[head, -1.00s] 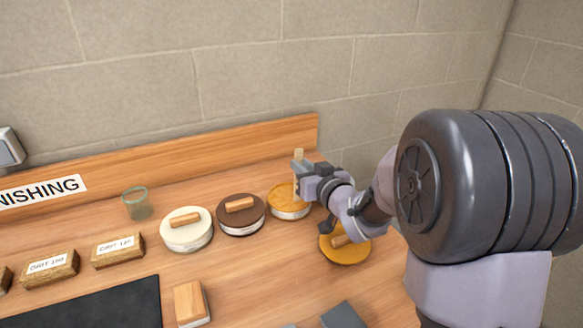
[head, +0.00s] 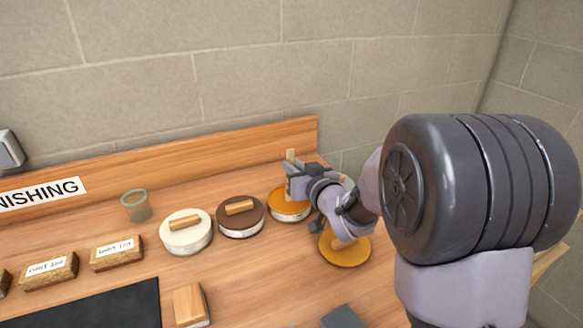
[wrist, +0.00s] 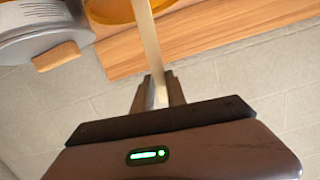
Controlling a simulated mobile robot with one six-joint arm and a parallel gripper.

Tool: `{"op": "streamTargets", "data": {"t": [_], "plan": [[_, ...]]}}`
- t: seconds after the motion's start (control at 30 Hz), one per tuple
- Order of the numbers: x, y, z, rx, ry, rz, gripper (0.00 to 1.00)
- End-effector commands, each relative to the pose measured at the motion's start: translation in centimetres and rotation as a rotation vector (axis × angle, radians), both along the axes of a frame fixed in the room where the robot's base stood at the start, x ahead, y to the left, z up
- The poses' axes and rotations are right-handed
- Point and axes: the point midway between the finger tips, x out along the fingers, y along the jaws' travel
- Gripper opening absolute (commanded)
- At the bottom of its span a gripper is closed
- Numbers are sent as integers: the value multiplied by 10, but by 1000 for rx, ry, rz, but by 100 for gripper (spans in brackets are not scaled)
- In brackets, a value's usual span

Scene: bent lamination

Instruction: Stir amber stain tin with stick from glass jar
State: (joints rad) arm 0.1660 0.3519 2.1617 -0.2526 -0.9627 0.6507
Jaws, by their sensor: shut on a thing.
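The amber stain tin (head: 289,211) stands uncovered by the backboard, its amber contents showing. My gripper (head: 292,184) is over the tin, shut on a pale wooden stick (head: 290,155). The stick's upper end sticks up above the fingers. In the wrist view the stick (wrist: 149,38) runs from between my fingertips (wrist: 158,92) to the amber tin (wrist: 112,10). Its lower end is out of frame, so I cannot tell how deep it reaches. The glass jar (head: 136,206) stands to the left with no stick visible in it.
A brown-topped tin (head: 233,223) and a white-topped tin (head: 176,240) stand left of the amber tin. An amber disc with a wooden handle (head: 346,251) lies in front, below my arm. Wooden blocks (head: 118,257) and a dark mat (head: 100,308) are nearer. The wall is close behind.

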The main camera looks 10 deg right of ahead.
Motion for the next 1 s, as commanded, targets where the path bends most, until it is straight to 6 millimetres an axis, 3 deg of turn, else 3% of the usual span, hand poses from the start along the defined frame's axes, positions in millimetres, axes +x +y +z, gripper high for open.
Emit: {"op": "streamTargets", "data": {"t": [0.27,0.7,1.0], "plan": [[0,0,5,0,-1,0,0],[0,0,41,0,-1,0,0],[0,0,40,1,0,0,0]]}}
